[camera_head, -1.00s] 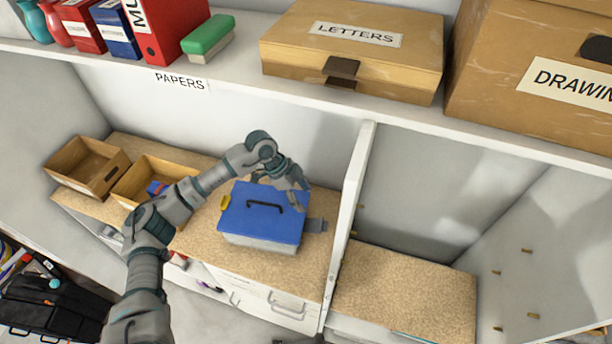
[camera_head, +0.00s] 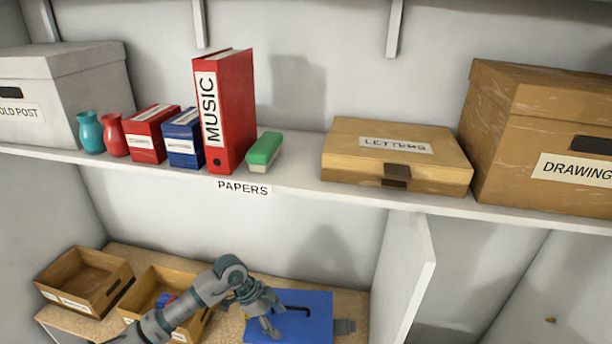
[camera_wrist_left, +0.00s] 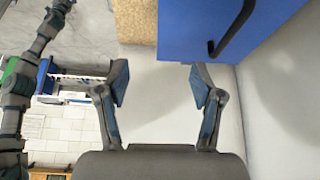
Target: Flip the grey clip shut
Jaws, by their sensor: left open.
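The blue lid (camera_head: 315,325) of a box with a dark handle (camera_head: 292,308) shows at the bottom of the head view, cut off by its lower edge. My left gripper (camera_head: 267,315) is over the lid's left part, left of the handle and apart from the clip. In the left wrist view my left gripper (camera_wrist_left: 160,85) is open with nothing between its fingers. The blue lid (camera_wrist_left: 185,25) and handle (camera_wrist_left: 235,30) are at the top there; the clip is not visible. My right gripper is not in view.
Two open wooden trays (camera_head: 85,280) (camera_head: 165,300) stand left of the box. A white divider (camera_head: 405,275) rises to its right. The shelf (camera_head: 300,190) above carries a red MUSIC binder (camera_head: 235,110), a green-topped eraser (camera_head: 264,150) and the LETTERS box (camera_head: 395,155).

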